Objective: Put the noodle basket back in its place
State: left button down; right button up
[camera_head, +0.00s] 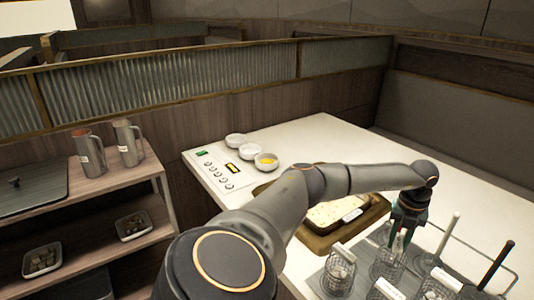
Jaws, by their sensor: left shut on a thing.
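My left gripper (402,232) is dark with green parts, at the right of the head view. It points down and is shut on the handle of a wire noodle basket (388,264). This basket is upright at the grey cooker top, between other wire baskets. I cannot tell whether it sits in a well or hangs just above it. One more wire basket (338,276) stands to its left and another (438,287) to its right, near the picture's bottom edge. The gripper hides the top of the held basket. My right gripper is not in view.
A brown tray with a pale slab (326,215) lies behind my arm. Ladle handles (497,263) and a rail stand right of the baskets. The counter's back right is clear.

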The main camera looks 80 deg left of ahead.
pick_arm(q)
jog(key=shift+f, duration=0.45)
dwell(0.6)
jog(key=c, duration=0.6)
grip_release()
jog(key=shift+o, duration=0.4)
jog(key=shift+f, duration=0.1)
jog(key=o, duration=0.5)
